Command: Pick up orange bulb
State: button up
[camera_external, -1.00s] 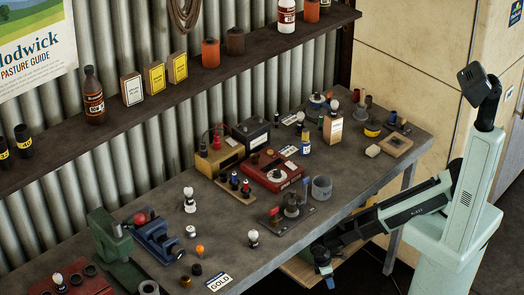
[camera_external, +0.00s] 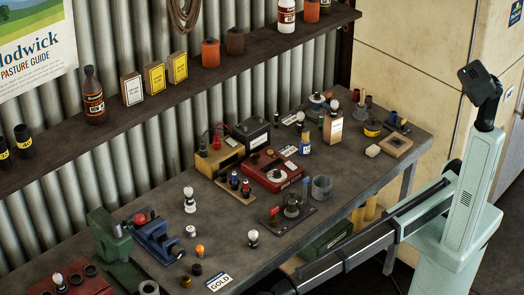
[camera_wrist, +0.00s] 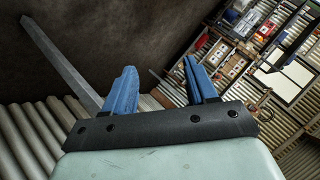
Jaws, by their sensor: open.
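The orange bulb (camera_external: 200,251) stands small on the workbench (camera_external: 240,195) near its front edge, in the lower middle of the external view. A dark round piece lies just in front of it. My gripper shows in the wrist view (camera_wrist: 158,88) with its two blue fingers spread apart and nothing between them. In the external view my arm reaches to the lower left in front of the bench, and the gripper end is outside the picture. The orange bulb cannot be made out in the wrist view.
A GOLD label (camera_external: 219,281) lies right of the bulb. A blue vise (camera_external: 155,240) is to the left. The bench's front edge lies between my arm and the bulb.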

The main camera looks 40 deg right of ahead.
jog(key=s+a+r+n+g+y, duration=0.1)
jog(key=s+a+r, duration=0.5)
jog(key=r, duration=0.3)
jog(key=s+a+r+n+g+y, duration=0.1)
jog(key=s+a+r, duration=0.5)
jog(key=r, duration=0.3)
jog(key=w+d+r+n+t+h, duration=0.1)
jog(key=w+d+r+h, duration=0.15)
jog(key=w, duration=0.65)
jog(key=w+d+r+n+t+h, duration=0.1)
jog(key=w+d+h, duration=0.15)
jog(key=w, duration=0.65)
jog(key=w+d+r+n+t+h, duration=0.15)
jog(key=w+d, duration=0.25)
jog(key=w, duration=0.4)
jog(key=w+d+r+m+t+h, duration=0.1)
jog(key=w+d+r+t+h, duration=0.2)
jog(key=w+d, duration=0.55)
jog(key=w+d+r+m+h, duration=0.1)
jog(key=w+d+r+h, duration=0.1)
jog(key=w+d+r, duration=0.65)
send_over(201, 253)
jog(key=w+d, duration=0.1)
jog(key=shift+n, duration=0.25)
notch_tip(201, 253, down, 10)
jog(key=shift+w+f, duration=0.1)
jog(key=shift+a+f, duration=0.2)
jog(key=shift+f, duration=2.95)
